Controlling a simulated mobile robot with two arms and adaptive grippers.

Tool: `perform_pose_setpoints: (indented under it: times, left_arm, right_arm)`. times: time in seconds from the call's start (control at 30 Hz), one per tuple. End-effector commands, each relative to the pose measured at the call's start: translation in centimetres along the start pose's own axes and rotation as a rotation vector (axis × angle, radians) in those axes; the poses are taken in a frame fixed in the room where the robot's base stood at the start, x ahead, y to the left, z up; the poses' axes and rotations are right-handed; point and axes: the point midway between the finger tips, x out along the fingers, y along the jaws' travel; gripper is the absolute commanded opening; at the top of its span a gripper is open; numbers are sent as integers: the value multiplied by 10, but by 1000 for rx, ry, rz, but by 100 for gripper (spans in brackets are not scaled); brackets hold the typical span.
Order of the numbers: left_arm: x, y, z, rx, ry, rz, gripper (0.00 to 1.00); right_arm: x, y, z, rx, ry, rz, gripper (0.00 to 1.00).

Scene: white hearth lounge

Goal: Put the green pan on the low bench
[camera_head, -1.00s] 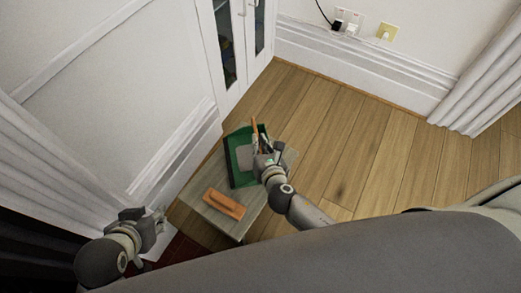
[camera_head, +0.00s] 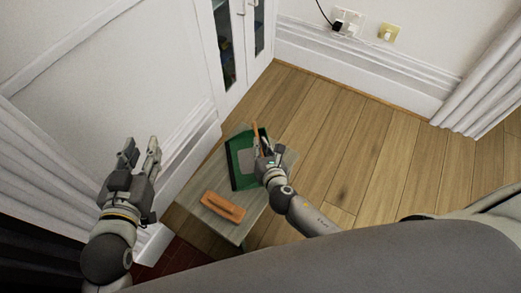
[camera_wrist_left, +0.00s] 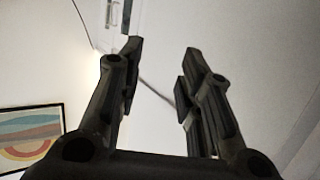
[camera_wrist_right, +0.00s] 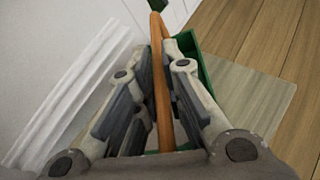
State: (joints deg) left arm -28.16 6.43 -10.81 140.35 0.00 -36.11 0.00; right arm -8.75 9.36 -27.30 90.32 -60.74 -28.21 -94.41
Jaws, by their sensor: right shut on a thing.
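The green pan (camera_head: 233,168) is at the far part of the low bench (camera_head: 238,229), seen over its top in the head view. I cannot tell whether it rests on the bench or hangs just above it. Its green edge also shows in the right wrist view (camera_wrist_right: 207,67). My right gripper (camera_head: 264,150) is shut on the pan's orange handle (camera_wrist_right: 160,70), which runs between the fingers in the right wrist view. My left gripper (camera_head: 140,147) is open and empty, raised left of the bench with its fingers pointing up.
An orange brush-like object (camera_head: 222,206) lies on the near part of the bench. A white wall panel and a glass-door cabinet (camera_head: 228,50) stand close on the left and behind. Wooden floor (camera_head: 345,150) to the right is clear.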

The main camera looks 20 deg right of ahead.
Motion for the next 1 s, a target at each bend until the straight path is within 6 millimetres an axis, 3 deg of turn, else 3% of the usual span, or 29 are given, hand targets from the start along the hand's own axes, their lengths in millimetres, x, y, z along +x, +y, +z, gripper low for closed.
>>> perform_pose_setpoints:
  times: [0.2,0.47,0.5,0.67,1.0]
  left_arm:
    - [2,3,-21,-1,113,7,34]
    - [2,3,-24,-1,123,8,34]
    - [2,3,-23,-1,123,8,34]
    - [2,3,-23,-1,122,7,34]
    - [2,3,-23,-1,120,7,34]
  right_arm:
    - [2,-1,-5,0,-2,1,0]
    - [2,-1,-5,0,-2,1,0]
    - [2,-1,-6,0,0,0,12]
    - [2,-1,-6,0,0,0,32]
    - [1,-1,-6,0,0,0,32]
